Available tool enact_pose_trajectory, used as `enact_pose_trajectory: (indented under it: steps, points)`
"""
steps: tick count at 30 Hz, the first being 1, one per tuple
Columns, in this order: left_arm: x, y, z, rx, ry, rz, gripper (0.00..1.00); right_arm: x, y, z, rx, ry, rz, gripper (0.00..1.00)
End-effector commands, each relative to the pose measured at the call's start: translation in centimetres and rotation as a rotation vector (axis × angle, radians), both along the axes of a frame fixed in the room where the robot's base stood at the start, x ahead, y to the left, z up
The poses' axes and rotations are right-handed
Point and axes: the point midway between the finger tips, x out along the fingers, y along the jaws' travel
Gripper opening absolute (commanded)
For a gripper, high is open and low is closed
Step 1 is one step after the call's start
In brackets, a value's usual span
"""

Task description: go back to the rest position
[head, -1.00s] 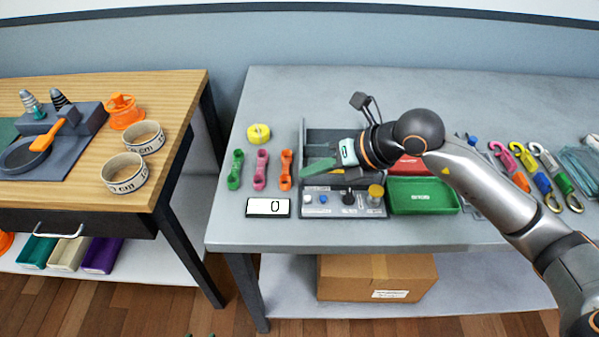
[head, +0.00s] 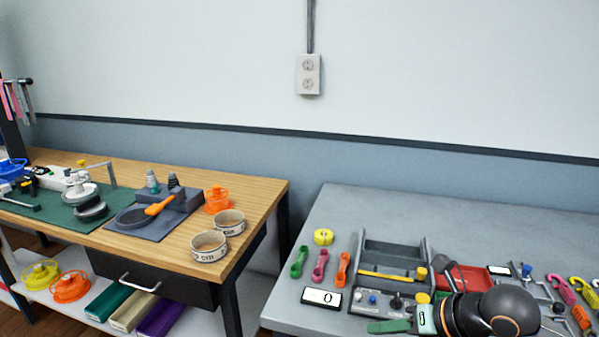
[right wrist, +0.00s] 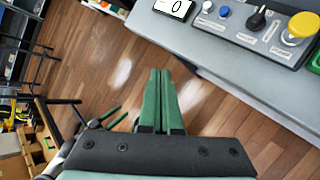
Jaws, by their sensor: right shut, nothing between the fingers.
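My right gripper (head: 390,326) shows at the bottom of the head view, in front of the grey bench's device with knobs. Its green fingers (right wrist: 160,100) are together and empty in the right wrist view, pointing over the wooden floor beside the bench's front edge. The black wrist (head: 490,312) hides part of the bench behind it. My left gripper is not in the head view.
The grey bench (head: 345,210) holds a display reading 0 (head: 321,298), a knob panel (head: 380,302), a red tray (head: 478,278) and coloured clips. A wooden table (head: 262,192) stands left, with a gap between. The floor (right wrist: 110,60) looks clear near the fingers.

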Motion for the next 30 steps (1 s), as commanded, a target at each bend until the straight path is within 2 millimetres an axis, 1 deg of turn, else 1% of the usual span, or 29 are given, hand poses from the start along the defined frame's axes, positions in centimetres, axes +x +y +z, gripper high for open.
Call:
enact_pose_trajectory:
  steps: [1, 3, 5, 6, 8, 9, 11, 13, 15, 17, 18, 20, 21, 23, 24, 26, 27, 29, 30]
  points:
    - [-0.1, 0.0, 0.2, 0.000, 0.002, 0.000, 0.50, -1.1, 1.9, -0.2, 0.091, 0.037, 0.036, 0.00]
    - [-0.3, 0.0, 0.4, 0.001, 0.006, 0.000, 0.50, -2.7, 4.6, 0.0, 0.250, 0.088, 0.081, 0.00]
    - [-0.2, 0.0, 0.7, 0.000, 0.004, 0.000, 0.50, -3.8, 6.6, 0.6, 0.390, 0.127, 0.103, 0.00]
    - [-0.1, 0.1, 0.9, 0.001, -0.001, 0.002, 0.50, -4.5, 7.7, 1.1, 0.488, 0.153, 0.108, 0.00]
    - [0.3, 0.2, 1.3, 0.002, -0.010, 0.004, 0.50, -5.2, 9.0, 2.1, 0.644, 0.194, 0.099, 0.00]
    - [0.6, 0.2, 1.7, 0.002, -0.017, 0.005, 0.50, -5.5, 9.7, 2.8, 0.755, 0.222, 0.081, 0.00]
    - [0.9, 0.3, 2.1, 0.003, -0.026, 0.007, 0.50, -5.6, 10.1, 3.9, 0.928, 0.266, 0.029, 0.00]
    - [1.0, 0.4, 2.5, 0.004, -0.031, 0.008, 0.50, -5.2, 9.8, 4.8, 1.131, 0.318, -0.069, 0.00]
    - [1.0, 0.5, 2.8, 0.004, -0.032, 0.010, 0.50, -4.3, 8.6, 4.9, 1.320, 0.370, -0.211, 0.00]
    - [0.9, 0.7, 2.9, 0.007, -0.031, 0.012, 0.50, -3.5, 7.1, 4.0, 1.464, 0.417, -0.360, 0.00]
    - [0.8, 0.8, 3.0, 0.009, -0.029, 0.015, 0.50, -3.0, 5.8, 2.9, 1.549, 0.450, -0.472, 0.00]
    - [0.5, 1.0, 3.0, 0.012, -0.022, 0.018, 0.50, -2.6, 3.8, 0.5, 1.657, 0.503, -0.664, 0.00]
    - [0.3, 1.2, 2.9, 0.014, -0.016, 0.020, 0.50, -2.7, 2.5, -1.5, 1.714, 0.541, -0.801, 0.00]
    - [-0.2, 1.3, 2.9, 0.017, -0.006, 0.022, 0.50, -3.4, 0.6, -5.2, 1.777, 0.606, -1.021, 0.00]
    - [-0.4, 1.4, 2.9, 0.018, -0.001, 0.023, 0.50, -4.3, -0.5, -8.0, 1.802, 0.653, -1.174, 0.00]
    - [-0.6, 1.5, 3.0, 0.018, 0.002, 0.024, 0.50, -6.3, -1.7, -11.9, 1.814, 0.724, -1.384, 0.00]
    - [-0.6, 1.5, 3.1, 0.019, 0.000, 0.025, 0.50, -7.8, -2.2, -14.2, 1.810, 0.770, -1.509, 0.00]
    - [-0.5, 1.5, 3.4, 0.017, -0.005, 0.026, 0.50, -10.2, -2.7, -17.1, 1.791, 0.834, -1.675, 0.00]
    - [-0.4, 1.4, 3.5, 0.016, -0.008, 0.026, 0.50, -11.7, -2.8, -18.8, 1.773, 0.875, -1.767, 0.00]
